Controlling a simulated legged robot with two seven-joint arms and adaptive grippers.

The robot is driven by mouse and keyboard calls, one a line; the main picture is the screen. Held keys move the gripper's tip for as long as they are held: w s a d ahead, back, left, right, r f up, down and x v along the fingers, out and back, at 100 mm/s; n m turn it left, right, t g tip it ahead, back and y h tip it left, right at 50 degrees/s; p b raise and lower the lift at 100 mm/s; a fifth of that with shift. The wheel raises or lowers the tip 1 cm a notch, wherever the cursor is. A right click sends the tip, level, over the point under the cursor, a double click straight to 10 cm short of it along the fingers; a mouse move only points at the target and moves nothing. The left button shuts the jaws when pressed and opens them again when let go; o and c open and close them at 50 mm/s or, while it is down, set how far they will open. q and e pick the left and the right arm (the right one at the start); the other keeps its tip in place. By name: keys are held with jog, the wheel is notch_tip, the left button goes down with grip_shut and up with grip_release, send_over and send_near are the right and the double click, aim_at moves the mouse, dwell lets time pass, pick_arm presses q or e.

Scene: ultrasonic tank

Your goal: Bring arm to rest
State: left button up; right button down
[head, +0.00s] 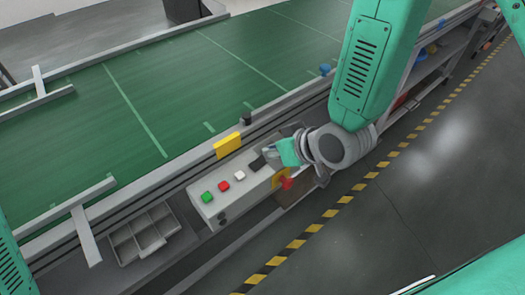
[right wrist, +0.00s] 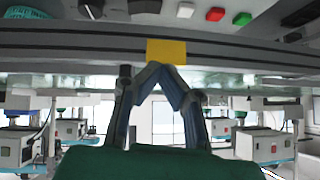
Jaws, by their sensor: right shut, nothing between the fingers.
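My right arm (head: 362,70) comes down from the top of the head view and bends at a grey joint near the conveyor's front edge. My right gripper (head: 262,161) is beside the control box, partly hidden by my own teal wrist. In the right wrist view my right gripper (right wrist: 168,70) has its fingertips together, with nothing between them. A yellow plate (right wrist: 166,51) on the rail shows just beyond the fingertips. At the left edge of the head view a piece of my left arm (head: 10,268) shows; its gripper is out of view.
The control box (head: 208,207) with green, red and white buttons is close to my right gripper. The green conveyor (head: 130,100) lies behind the rail. A grey divided tray (head: 143,236) sits to the left. Open floor (head: 430,190) lies to the right, past a yellow-black stripe.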

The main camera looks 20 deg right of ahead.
jog(key=shift+v, duration=0.95)
jog(key=shift+a, duration=0.15)
jog(key=shift+s+f, duration=0.1)
jog(key=s+d+f+m+g+h+b, duration=0.1)
jog(key=s+d+f+g+b, duration=0.1)
jog(key=s+f, duration=0.5)
jog(key=s+d+f+g+h+b, duration=0.1)
jog(key=s+d+f+g+b, duration=0.2)
jog(key=f, duration=1)
jog(key=s+d+f+m+g+h+b, duration=0.1)
jog(key=s+d+f+g+h+b, duration=0.1)
jog(key=s+d+f+b, duration=0.4)
jog(key=s+f+b, duration=0.2)
jog(key=s+f, duration=0.3)
jog(key=s, duration=0.1)
jog(key=shift+d+m, duration=0.25)
jog(key=shift+m, duration=0.05)
jog(key=shift+w+r, duration=0.1)
jog(key=shift+w, duration=0.05)
